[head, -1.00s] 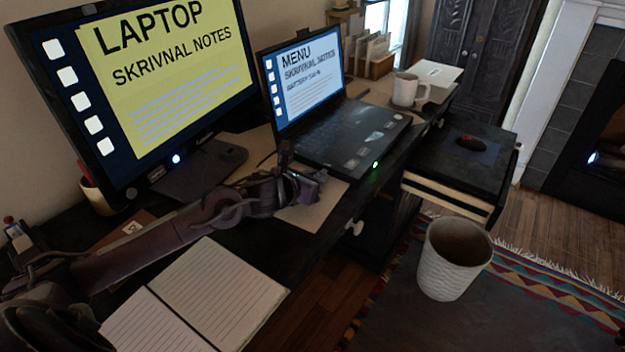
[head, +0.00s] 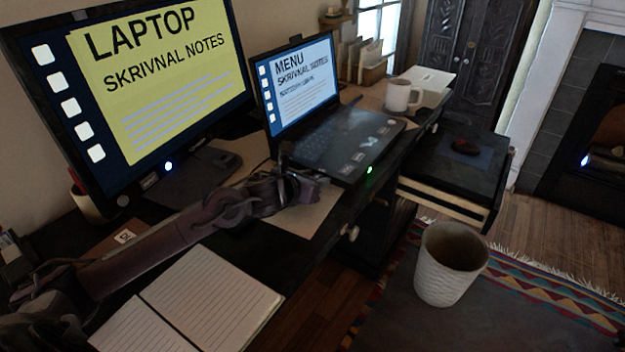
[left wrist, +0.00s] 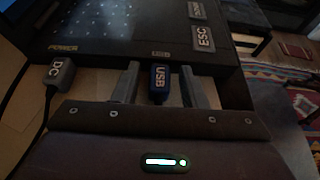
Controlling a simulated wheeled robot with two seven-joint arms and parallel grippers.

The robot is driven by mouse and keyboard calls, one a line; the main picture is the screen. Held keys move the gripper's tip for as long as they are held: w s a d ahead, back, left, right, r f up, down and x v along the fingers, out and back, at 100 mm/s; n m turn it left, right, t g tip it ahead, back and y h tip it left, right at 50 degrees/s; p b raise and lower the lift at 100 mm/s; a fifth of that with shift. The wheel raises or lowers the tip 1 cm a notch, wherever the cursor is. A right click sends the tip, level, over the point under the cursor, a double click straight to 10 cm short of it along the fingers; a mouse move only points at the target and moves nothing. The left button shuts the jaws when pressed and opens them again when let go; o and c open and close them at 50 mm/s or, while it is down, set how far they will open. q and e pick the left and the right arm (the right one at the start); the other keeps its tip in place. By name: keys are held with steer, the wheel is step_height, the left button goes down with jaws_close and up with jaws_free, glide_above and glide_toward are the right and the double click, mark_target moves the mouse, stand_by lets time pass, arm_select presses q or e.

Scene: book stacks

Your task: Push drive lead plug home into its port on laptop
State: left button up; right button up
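The laptop (head: 345,143) stands open on the desk, and its near side edge fills the top of the left wrist view (left wrist: 120,28). The drive lead plug (left wrist: 160,82), dark blue and marked USB, is at that edge under the USB label, with its front against or very near the laptop. No metal tip shows, and its seating depth cannot be told. My left gripper (head: 316,186) is beside the laptop's edge. Its two fingers stand either side of the plug with a visible gap on each side, so it is open. My right gripper is not in view.
A grey DC plug (left wrist: 60,76) with a black cable sits left of the fingers at the same edge. A large monitor (head: 150,85) stands at left, an open notebook (head: 210,295) in front of my arm. A mug (head: 402,96) stands beyond the laptop.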

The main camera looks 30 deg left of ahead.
arm_select(q)
steer(key=shift+o, duration=0.5)
steer(key=shift+s, duration=0.1)
steer(key=v, duration=0.6)
steer(key=shift+s+a, duration=0.15)
steer(key=shift+s, duration=0.1)
steer(key=shift+s+r, duration=0.35)
steer(key=shift+s, duration=0.15)
